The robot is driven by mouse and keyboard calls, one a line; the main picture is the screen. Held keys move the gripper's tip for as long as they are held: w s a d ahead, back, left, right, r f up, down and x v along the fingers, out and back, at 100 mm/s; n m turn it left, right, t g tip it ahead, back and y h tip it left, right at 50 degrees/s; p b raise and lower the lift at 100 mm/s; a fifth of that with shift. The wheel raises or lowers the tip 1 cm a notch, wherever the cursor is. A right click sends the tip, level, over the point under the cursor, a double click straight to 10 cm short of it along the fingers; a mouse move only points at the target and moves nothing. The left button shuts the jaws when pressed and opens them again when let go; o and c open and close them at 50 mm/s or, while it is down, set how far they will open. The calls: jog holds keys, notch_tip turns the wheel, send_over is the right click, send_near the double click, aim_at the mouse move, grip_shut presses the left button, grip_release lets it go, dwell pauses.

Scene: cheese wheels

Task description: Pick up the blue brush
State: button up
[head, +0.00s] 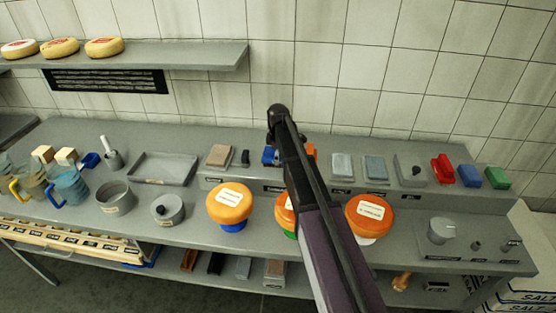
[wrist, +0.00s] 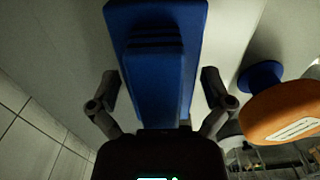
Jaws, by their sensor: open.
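The blue brush (wrist: 160,65) fills the middle of the wrist view, with a broad block and a narrower raised part nearer the camera. My gripper (wrist: 160,88) is open, with one finger on each side of this narrower part. I see gaps between the fingers and the blue. In the head view a blue piece (head: 268,156) shows on the raised back shelf, partly hidden by my arm; it appears to be the same brush. My gripper is hidden behind the arm there.
An orange piece (head: 310,152) lies right of the blue one. An orange cheese wheel (head: 229,203) on a blue stand is in front-left; it also shows in the wrist view (wrist: 285,115). Red (head: 442,169), blue (head: 469,175) and green (head: 498,178) items stand right. The tiled wall is behind.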

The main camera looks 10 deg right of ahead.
dwell(0.4)
jog(key=c, duration=1.1)
jog(key=shift+o, duration=0.2)
jog(key=shift+r, duration=0.15)
notch_tip(320, 180, up, 3)
jog(key=p, duration=0.3)
jog(key=shift+r, duration=0.1)
jog(key=shift+s+r+p, duration=0.15)
jog(key=shift+r+p, duration=0.15)
jog(key=shift+p, duration=0.25)
jog(key=s+r, duration=0.1)
jog(key=s, duration=1.4)
jog(key=shift+s+a+p, duration=0.35)
jog(key=shift+a+p, duration=0.05)
jog(key=shift+p, duration=0.05)
jog(key=o, duration=0.5)
jog(key=c, duration=0.3)
